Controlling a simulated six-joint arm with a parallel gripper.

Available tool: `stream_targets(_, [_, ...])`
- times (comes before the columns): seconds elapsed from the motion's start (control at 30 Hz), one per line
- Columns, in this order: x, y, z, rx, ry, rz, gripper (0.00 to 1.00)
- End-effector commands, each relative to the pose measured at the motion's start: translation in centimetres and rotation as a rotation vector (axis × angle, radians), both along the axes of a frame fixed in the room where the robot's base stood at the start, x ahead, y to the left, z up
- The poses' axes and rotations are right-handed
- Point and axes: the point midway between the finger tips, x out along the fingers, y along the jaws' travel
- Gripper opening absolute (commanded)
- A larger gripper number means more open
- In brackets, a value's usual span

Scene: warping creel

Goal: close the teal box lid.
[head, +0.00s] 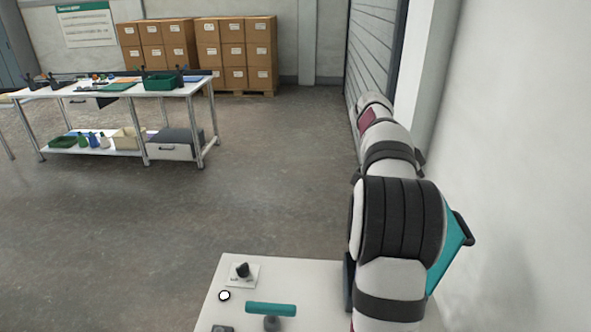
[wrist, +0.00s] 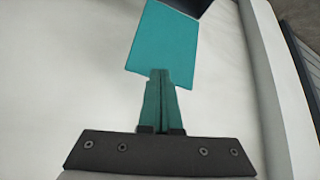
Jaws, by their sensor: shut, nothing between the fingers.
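A flat teal panel, which looks like the box lid (wrist: 163,40), stands just beyond my fingertips in the wrist view. In the head view part of the teal panel (head: 450,252) shows at the right side of my arm, tilted, with the rest hidden behind the arm. My gripper (wrist: 159,73) has its teal fingers together and empty. The fingertips overlap the panel's lower edge in the picture; I cannot tell whether they touch it. The box body is not clearly visible. My gripper is hidden in the head view.
A white tabletop (head: 310,270) holds a teal bar (head: 270,309) on a dark post, a black knob (head: 242,270) on a white plate and a white disc (head: 224,295). A pale wall (head: 530,150) stands close on the right. A workbench (head: 120,90) and stacked cartons (head: 200,50) are far off.

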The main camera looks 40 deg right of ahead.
Motion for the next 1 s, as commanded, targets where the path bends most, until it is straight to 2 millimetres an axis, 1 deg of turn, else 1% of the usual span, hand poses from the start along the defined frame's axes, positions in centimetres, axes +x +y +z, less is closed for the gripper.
stream_targets(0.03, [-2.4, -3.6, -0.3, -0.059, 0.008, -0.11, 0.0])
stream_targets(0.1, [-5.3, -7.0, -0.3, -0.134, 0.015, -0.227, 0.0])
stream_targets(0.13, [-6.1, -7.9, -0.3, -0.157, 0.018, -0.259, 0.0])
stream_targets(0.2, [-7.3, -9.0, -0.4, -0.186, 0.021, -0.3, 0.0])
stream_targets(0.27, [-7.8, -9.5, -0.7, -0.192, 0.023, -0.31, 0.0])
stream_targets(0.37, [-8.5, -10.1, -1.8, -0.19, 0.023, -0.308, 0.0])
stream_targets(0.73, [-12.3, -13.9, -7.7, -0.189, 0.022, -0.305, 0.0])
stream_targets(0.8, [-11.1, -12.9, -7.7, -0.19, 0.02, -0.298, 0.0])
stream_targets(0.9, [-10.1, -11.9, -7.8, -0.19, 0.019, -0.299, 0.0])
stream_targets(1.0, [-9.6, -11.3, -7.9, -0.19, 0.02, -0.301, 0.0])
